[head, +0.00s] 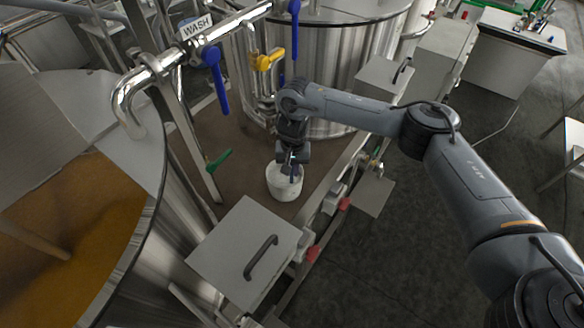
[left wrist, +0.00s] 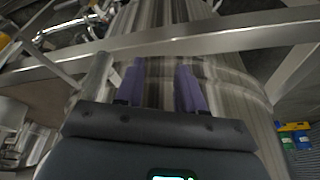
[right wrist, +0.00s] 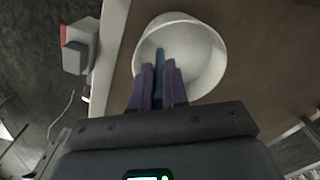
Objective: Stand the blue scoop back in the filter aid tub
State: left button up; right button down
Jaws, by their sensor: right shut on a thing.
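The white filter aid tub (head: 283,188) stands on the brown platform near its right edge, in the head view. In the right wrist view the tub (right wrist: 208,62) opens toward the camera. My right gripper (right wrist: 159,82) is at the tub's mouth, shut on the blue scoop (right wrist: 160,58). The scoop's visible part is a narrow blue strip between the fingertips, pointing into the tub; its lower end is hard to make out. In the head view the right gripper (head: 290,168) is directly over the tub. My left gripper (left wrist: 162,85) has its fingers apart and empty.
A grey box with a dark handle (head: 245,258) stands in front of the tub. A steel tank (head: 325,75) rises behind it, and an open tank with orange-brown contents (head: 75,215) is at left. A green-handled valve (head: 219,160) is left of the tub.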

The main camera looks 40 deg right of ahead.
jog(key=c, duration=1.2)
grip_release()
jog(key=shift+o, duration=0.3)
notch_tip(320, 180, up, 12)
jog(key=p, duration=0.3)
jog(key=shift+d, duration=0.1)
jog(key=shift+r, duration=0.2)
jog(key=shift+s, duration=0.1)
